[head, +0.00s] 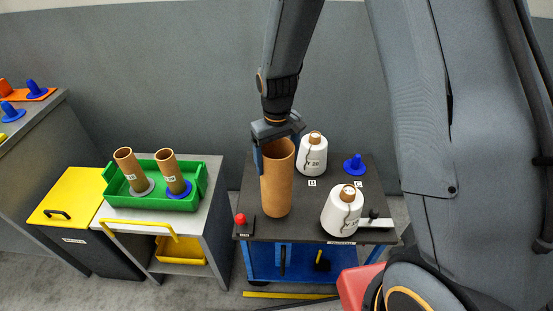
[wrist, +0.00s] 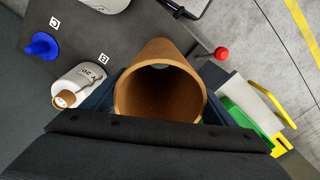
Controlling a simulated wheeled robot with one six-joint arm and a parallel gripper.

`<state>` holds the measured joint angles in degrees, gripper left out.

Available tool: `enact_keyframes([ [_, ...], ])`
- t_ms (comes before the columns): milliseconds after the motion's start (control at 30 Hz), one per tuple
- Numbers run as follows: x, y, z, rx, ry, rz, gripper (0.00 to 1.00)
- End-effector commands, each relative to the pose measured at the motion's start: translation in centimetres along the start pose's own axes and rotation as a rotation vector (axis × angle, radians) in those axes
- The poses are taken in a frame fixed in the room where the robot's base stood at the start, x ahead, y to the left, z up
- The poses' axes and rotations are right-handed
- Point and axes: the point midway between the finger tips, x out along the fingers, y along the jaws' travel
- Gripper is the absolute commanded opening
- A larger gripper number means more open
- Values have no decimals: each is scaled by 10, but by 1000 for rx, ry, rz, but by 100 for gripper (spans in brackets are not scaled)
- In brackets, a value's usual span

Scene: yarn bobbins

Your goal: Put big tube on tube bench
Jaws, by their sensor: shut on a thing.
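The big tube (head: 277,182) is a wide brown cardboard cylinder, upright at the left part of the dark cart top (head: 331,226). My gripper (head: 277,146) is above it and shut on its upper end. In the wrist view, the big tube (wrist: 162,62) is between the fingers of my gripper (wrist: 160,96), its open mouth toward the camera. I cannot tell if its lower end touches the cart top. The likely tube bench is the grey bench (head: 209,185) to the left. It bears a green tray (head: 184,204) with two smaller brown tubes (head: 130,166), (head: 171,170).
Two white yarn bobbins (head: 313,157), (head: 342,212) and a blue peg (head: 354,165) stand on the cart right of the tube. A red button (head: 240,219) is at its front left corner. A yellow-lidded bin (head: 72,191) stands left of the bench.

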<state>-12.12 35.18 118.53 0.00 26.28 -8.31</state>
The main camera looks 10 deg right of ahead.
Motion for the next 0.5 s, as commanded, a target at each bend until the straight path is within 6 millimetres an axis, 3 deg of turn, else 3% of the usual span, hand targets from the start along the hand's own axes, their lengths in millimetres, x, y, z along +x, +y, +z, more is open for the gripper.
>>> enact_keyframes([
  [500,22,-1,-1,-2,0,0,40],
])
